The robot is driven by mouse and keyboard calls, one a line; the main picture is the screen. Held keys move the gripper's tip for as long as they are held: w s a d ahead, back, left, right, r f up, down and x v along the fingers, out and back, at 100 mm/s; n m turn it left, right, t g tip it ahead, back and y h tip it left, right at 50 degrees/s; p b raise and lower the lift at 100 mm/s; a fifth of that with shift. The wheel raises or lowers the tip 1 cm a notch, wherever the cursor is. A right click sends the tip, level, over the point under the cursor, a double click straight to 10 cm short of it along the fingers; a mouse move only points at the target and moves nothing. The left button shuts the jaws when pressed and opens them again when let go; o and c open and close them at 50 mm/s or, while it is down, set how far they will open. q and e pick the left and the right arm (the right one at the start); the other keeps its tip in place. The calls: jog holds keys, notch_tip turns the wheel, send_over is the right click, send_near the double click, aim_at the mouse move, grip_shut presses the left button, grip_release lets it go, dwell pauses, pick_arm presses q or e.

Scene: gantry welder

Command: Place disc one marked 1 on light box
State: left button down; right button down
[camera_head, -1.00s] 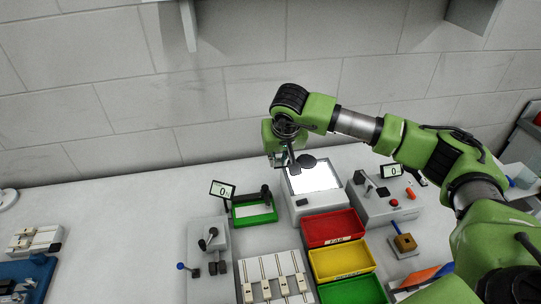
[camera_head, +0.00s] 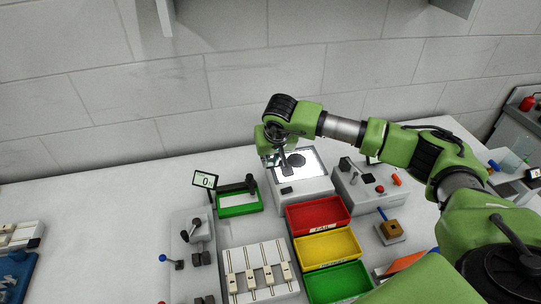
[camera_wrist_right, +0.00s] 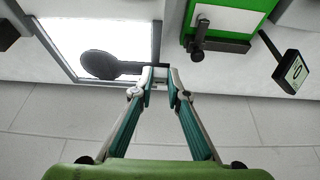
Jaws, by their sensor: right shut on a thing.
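A dark round disc with a short handle (camera_head: 297,159) is over the lit screen of the light box (camera_head: 312,188). No mark on it can be read. My right gripper (camera_head: 285,165) is shut on the disc's handle at the left part of the box. In the right wrist view the fingertips (camera_wrist_right: 160,84) close on the handle's end, and the disc (camera_wrist_right: 98,64) overlaps the bright screen of the light box (camera_wrist_right: 110,28). Whether the disc touches the screen cannot be told. My left gripper is not in view.
A green-rimmed tray (camera_head: 240,211) with a dark handled piece and a display reading 0 (camera_head: 204,180) stand left of the box. Red (camera_head: 318,229), yellow (camera_head: 328,264) and green (camera_head: 338,298) bins lie in front. A control box (camera_head: 365,205) stands close on the right.

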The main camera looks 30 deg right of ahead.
jog(key=shift+f, duration=0.35)
jog(key=shift+f+b, duration=0.2)
jog(key=shift+b, duration=0.1)
jog(key=c, duration=1.9)
grip_release()
jog(key=shift+r, duration=0.15)
jog(key=v, duration=1.1)
jog(key=shift+s+r, duration=0.25)
jog(key=shift+r, duration=0.1)
